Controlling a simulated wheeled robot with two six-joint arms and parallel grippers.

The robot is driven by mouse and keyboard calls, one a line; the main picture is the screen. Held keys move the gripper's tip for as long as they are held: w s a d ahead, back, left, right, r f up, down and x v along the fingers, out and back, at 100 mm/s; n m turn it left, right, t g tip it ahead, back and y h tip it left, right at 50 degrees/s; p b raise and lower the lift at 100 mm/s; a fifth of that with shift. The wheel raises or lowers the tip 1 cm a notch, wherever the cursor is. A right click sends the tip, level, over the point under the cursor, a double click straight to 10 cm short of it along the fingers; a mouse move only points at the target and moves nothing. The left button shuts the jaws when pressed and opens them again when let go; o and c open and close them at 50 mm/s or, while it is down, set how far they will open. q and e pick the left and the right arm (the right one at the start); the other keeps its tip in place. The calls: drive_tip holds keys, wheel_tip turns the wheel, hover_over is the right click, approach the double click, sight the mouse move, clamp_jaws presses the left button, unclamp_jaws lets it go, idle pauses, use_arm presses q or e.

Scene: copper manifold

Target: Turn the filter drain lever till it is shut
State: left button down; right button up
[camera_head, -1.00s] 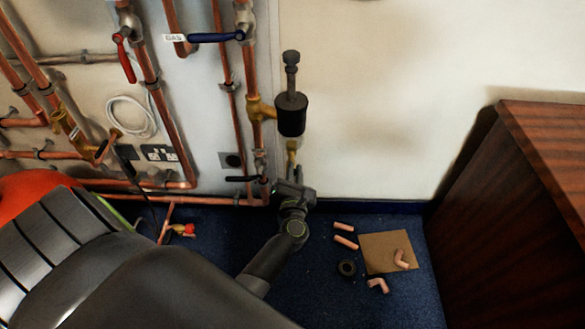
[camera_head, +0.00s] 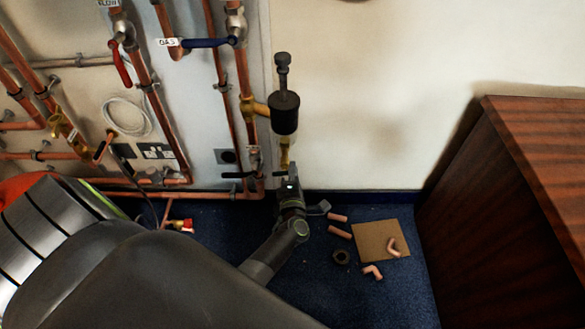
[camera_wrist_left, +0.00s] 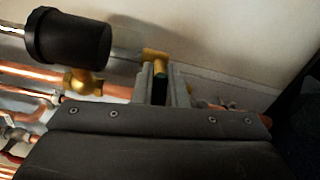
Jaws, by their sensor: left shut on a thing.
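The black filter (camera_head: 285,112) hangs on the copper pipework by the wall, with a brass drain valve (camera_head: 285,150) beneath it. My left gripper (camera_head: 290,176) is just below that valve, shut on the drain lever, which is mostly hidden in the head view. In the left wrist view the black filter (camera_wrist_left: 68,40) is at upper left and the brass valve (camera_wrist_left: 154,56) is just beyond the fingers. The gripper (camera_wrist_left: 161,74) has the dark drain lever (camera_wrist_left: 160,90) between its fingers. The lever's exact angle is hard to tell. My right gripper is not in view.
A blue-handled gas lever (camera_head: 208,43) and a red lever (camera_head: 121,66) sit on the pipes at upper left. Cut pipe pieces lie around a cardboard square (camera_head: 375,243) on the blue floor. A wooden cabinet (camera_head: 520,200) stands at right; the wall between is clear.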

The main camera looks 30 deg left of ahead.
use_arm(q)
drive_tip(key=shift+f+m, duration=0.2)
drive_tip(key=shift+m, duration=0.6)
drive_tip(key=shift+f+m+p, duration=0.15)
drive_tip(key=shift+m+p, duration=0.15)
drive_tip(key=shift+m, duration=0.2)
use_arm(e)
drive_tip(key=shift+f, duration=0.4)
use_arm(q)
drive_tip(key=c, duration=1.5)
unclamp_jaws()
drive_tip(key=shift+o, duration=0.2)
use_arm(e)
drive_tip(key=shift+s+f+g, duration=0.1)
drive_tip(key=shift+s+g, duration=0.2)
use_arm(q)
drive_tip(key=shift+d, duration=0.1)
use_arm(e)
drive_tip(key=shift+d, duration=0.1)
